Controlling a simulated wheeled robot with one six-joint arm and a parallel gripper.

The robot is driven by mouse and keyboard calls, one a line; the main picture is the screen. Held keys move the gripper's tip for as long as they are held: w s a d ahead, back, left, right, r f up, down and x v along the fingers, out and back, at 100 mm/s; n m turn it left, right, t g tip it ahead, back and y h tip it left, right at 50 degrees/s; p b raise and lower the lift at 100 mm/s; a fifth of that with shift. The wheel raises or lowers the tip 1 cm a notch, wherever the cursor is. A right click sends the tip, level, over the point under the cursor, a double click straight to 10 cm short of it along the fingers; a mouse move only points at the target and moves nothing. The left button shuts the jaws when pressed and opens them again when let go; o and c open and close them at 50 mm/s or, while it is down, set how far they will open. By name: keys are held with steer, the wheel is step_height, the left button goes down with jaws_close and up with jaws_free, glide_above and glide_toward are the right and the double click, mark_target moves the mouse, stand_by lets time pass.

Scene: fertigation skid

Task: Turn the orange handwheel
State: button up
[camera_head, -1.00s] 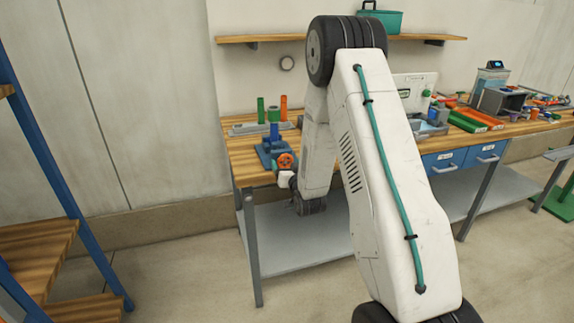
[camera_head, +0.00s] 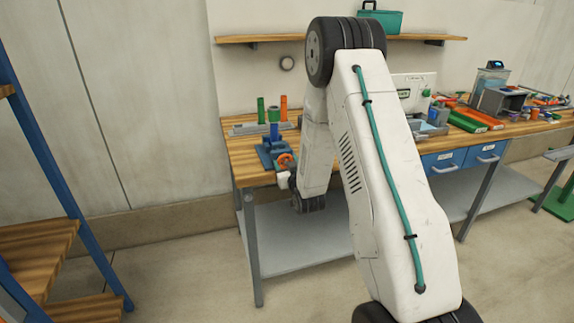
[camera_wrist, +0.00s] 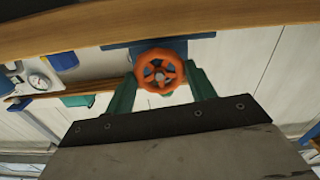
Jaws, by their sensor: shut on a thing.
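The orange handwheel (camera_wrist: 160,71) shows near the top middle of the wrist view, face on, with spokes and a grey hub. My gripper (camera_wrist: 160,82) has its two green fingers on either side of the wheel's lower rim, shut on it. In the head view the handwheel (camera_head: 285,161) is small and sits at the front of a blue stand (camera_head: 270,148) on the left end of the workbench. My gripper's white end (camera_head: 283,180) is just below and in front of the wheel there, and its fingers are hard to make out.
The wooden workbench (camera_head: 242,160) runs along the wall. Behind the stand is a grey holder with green and orange cylinders (camera_head: 283,107). Trays and orange and green parts (camera_head: 475,119) lie to the right. A blue shelf frame (camera_head: 45,160) stands at the left, with open floor between.

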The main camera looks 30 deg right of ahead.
steer(key=shift+n, duration=0.3)
steer(key=o, duration=1)
steer(key=v, duration=0.7)
steer(key=shift+s, duration=0.4)
steer(key=shift+a, duration=0.15)
